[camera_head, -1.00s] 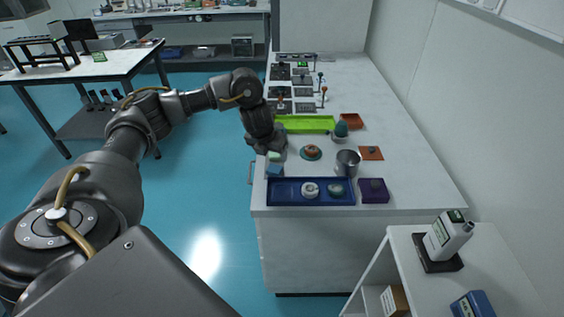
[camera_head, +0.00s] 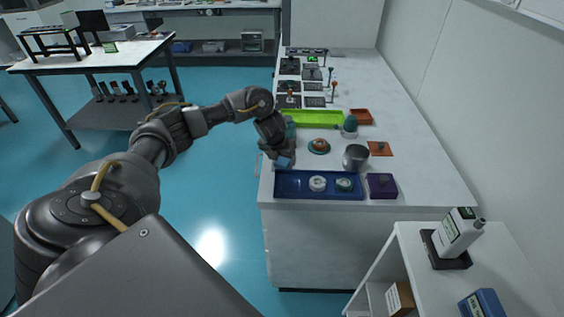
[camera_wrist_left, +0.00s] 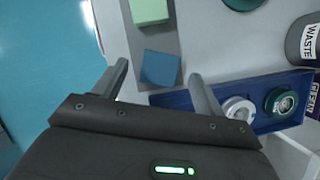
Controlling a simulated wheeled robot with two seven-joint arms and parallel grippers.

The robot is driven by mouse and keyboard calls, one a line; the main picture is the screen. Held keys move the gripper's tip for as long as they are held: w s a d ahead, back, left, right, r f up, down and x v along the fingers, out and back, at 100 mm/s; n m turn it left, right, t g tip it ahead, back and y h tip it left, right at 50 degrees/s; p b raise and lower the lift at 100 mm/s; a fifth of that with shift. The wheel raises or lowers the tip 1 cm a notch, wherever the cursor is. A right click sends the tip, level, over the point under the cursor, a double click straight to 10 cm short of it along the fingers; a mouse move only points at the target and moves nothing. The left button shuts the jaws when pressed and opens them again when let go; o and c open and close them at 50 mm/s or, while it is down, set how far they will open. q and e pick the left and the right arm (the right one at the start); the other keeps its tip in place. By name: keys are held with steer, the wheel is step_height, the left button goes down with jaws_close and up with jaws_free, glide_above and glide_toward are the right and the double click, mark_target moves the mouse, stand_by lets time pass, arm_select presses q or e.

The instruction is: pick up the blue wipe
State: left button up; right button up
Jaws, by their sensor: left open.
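The blue wipe (camera_wrist_left: 160,68) is a small flat blue square on a grey strip (camera_wrist_left: 148,40) on the counter, near its left edge. In the head view a bit of the wipe (camera_head: 284,163) shows just below my left gripper (camera_head: 280,156). In the left wrist view my left gripper (camera_wrist_left: 159,72) is open, with one finger to each side of the wipe. The wipe lies in line with the gap, and I cannot tell how far the fingertips are above it. My right gripper is not in view.
A pale green block (camera_wrist_left: 149,10) lies beyond the wipe on the strip. A blue tray (camera_head: 335,194) with round items stands close on the near side. A metal cup marked WASTE (camera_head: 355,159) and a purple box (camera_head: 382,190) are to the right. A lime tray (camera_head: 310,118) lies behind.

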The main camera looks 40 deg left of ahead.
arm_select(q)
steer(key=shift+x, duration=1.1)
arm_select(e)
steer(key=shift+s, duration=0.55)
arm_select(q)
steer(key=shift+c, duration=1.2)
steer(key=c, duration=0.9)
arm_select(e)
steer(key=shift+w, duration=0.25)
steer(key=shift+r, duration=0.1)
arm_select(q)
steer(key=shift+r, duration=0.15)
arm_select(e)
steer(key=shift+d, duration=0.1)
